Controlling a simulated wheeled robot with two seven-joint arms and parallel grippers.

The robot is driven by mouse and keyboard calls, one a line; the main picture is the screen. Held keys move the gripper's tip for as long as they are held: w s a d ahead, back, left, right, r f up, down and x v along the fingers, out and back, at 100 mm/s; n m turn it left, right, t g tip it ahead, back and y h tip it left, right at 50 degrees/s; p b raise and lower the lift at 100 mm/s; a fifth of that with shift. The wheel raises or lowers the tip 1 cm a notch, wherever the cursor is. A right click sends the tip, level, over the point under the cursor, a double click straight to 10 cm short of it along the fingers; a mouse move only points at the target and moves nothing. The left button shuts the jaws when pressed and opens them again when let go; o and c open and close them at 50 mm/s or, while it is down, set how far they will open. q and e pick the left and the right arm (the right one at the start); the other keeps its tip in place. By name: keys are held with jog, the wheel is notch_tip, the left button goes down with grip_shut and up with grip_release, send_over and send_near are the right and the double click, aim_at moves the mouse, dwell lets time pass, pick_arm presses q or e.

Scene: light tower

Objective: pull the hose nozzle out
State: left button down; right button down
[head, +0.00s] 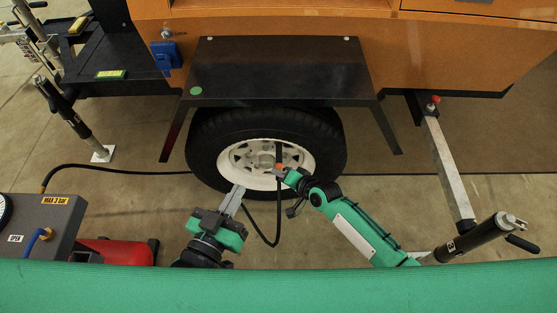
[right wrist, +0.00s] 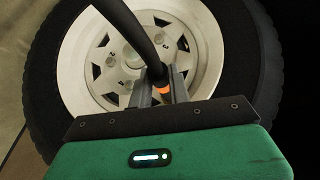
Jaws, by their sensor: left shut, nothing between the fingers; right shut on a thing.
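The hose nozzle is a dark piece with an orange ring (head: 279,165), in front of the white rim of the trailer wheel (head: 240,160). My right gripper (head: 280,171) is shut on the nozzle; in the right wrist view its fingers (right wrist: 158,92) close around it beside the orange ring. Whether the nozzle still touches a valve on the wheel is hidden. The black hose (head: 264,239) hangs in a loop below the rim. My left gripper (head: 238,193) is shut and empty, left of the hose and in front of the tyre's lower edge.
A black fender (head: 280,70) juts over the tyre from the orange trailer body (head: 460,50). A grey compressor box (head: 45,215) with a red tank (head: 125,251) stands at left. A stabiliser leg (head: 480,240) stands at right. Open floor lies between.

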jog(key=shift+s, duration=0.1)
jog(key=shift+s+p, duration=1.55)
jog(key=shift+s, duration=0.95)
